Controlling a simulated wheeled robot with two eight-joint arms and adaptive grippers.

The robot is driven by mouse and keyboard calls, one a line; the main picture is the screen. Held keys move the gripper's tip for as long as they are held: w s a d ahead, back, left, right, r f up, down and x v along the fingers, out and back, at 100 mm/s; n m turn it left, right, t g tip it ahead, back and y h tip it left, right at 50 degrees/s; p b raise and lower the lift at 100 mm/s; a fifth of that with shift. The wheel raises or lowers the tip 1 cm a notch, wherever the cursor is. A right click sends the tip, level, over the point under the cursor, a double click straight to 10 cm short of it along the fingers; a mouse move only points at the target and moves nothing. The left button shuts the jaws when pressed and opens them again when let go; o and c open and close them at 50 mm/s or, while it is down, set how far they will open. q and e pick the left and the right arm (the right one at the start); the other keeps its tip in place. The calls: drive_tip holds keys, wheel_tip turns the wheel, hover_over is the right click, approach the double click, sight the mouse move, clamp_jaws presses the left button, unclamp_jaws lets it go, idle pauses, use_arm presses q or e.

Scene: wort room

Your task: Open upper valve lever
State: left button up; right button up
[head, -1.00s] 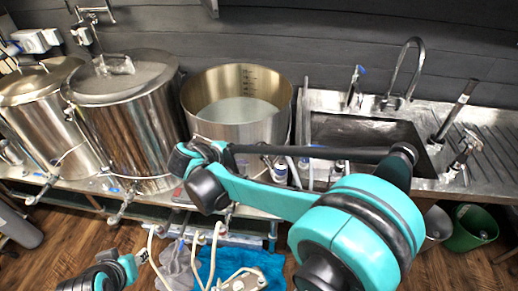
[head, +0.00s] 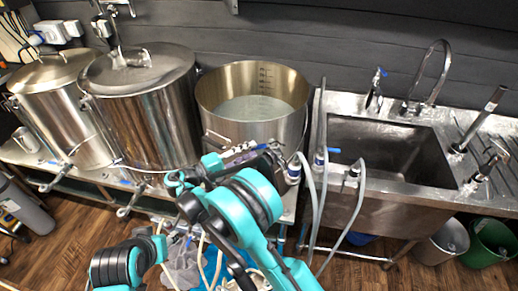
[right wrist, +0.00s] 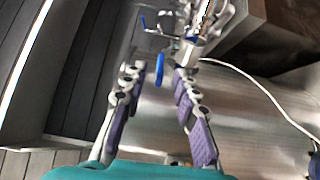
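A blue valve lever (right wrist: 160,68) stands ahead in the right wrist view, between and just beyond my right fingertips. A second blue lever (right wrist: 150,26) shows farther off. My right gripper (right wrist: 157,72) is open, its purple-padded fingers apart with nothing held. In the head view my right gripper (head: 255,152) is in front of the open kettle (head: 252,100), near valves with blue parts (head: 293,168) at its right; contact cannot be told. My left arm (head: 125,263) is low at the left; its gripper's state is unclear.
Two lidded steel kettles (head: 145,110) stand at the left. Pale hoses (head: 311,205) hang beside the open kettle. A sink (head: 385,150) with a tap is at the right, with green (head: 495,240) and grey buckets below. The wall is close behind.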

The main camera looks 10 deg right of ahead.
sight(258, 146)
drive_tip(key=shift+b+x, duration=0.3)
drive_tip(key=shift+x, duration=1.6)
clamp_jaws()
